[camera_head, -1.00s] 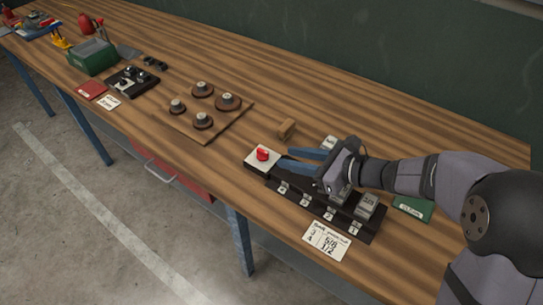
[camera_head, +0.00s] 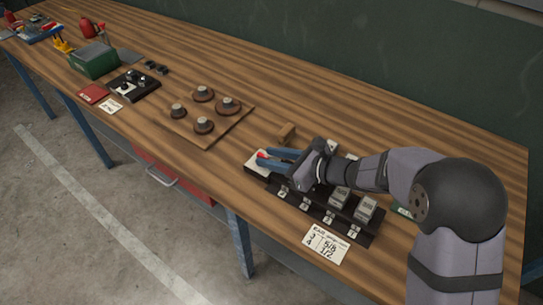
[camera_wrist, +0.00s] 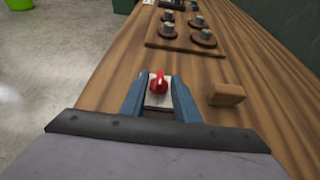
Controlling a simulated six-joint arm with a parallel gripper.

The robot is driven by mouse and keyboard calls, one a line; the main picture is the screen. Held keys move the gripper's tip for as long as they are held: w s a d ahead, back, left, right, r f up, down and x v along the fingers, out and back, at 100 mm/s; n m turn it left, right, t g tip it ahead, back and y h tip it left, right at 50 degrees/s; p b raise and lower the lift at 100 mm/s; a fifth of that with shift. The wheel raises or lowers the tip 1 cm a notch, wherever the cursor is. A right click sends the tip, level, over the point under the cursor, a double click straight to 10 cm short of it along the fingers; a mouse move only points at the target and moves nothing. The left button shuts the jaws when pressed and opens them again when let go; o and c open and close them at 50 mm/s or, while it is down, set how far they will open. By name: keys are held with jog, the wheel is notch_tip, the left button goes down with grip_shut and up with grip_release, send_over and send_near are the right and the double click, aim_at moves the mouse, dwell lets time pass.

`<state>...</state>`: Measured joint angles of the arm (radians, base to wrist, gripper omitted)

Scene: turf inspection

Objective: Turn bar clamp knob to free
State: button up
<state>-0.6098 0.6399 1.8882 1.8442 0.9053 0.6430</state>
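The red knob (camera_wrist: 159,84) sits on a pale square plate (camera_wrist: 157,101) in the wrist view, between my two blue fingers. In the head view the knob (camera_head: 261,156) shows near the fingertips, on the plate (camera_head: 254,166) at the left end of a black rack. My gripper (camera_head: 264,157) is open, its fingers spread on either side of the knob; it also shows in the wrist view (camera_wrist: 159,88). I cannot tell whether the fingers touch the knob.
The black rack (camera_head: 318,217) holds grey blocks (camera_head: 365,208) under my arm. A small wooden block (camera_head: 286,133) stands just behind the fingers. A written card (camera_head: 325,243) lies in front. A wooden board (camera_head: 212,126) with several round knobs lies to the left. Bench between is clear.

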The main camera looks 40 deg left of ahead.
grip_shut()
jog(key=shift+w+n+g, duration=0.15)
jog(key=shift+n+g, duration=0.15)
jog(key=shift+g, duration=0.1)
jog(key=shift+w+n+g+h+p, duration=0.2)
jog(key=shift+n+g+p, duration=0.25)
jog(key=shift+n+g, duration=0.35)
jog(key=shift+w+n+g+h+p, duration=0.15)
jog(key=shift+n+g+p, duration=0.3)
jog(key=shift+n+g, duration=0.35)
jog(key=shift+w+a+f+n+g+h+b, duration=0.1)
jog(key=shift+w+a+n+g+h+b, duration=0.1)
jog(key=shift+n+g+h, duration=0.45)
jog(key=shift+w+a+f+n+g+h+b, duration=0.1)
jog(key=shift+w+n+g+h, duration=0.1)
jog(key=shift+n+g, duration=0.85)
jog(key=shift+r+g, duration=0.15)
jog(key=shift+g, duration=0.25)
grip_release()
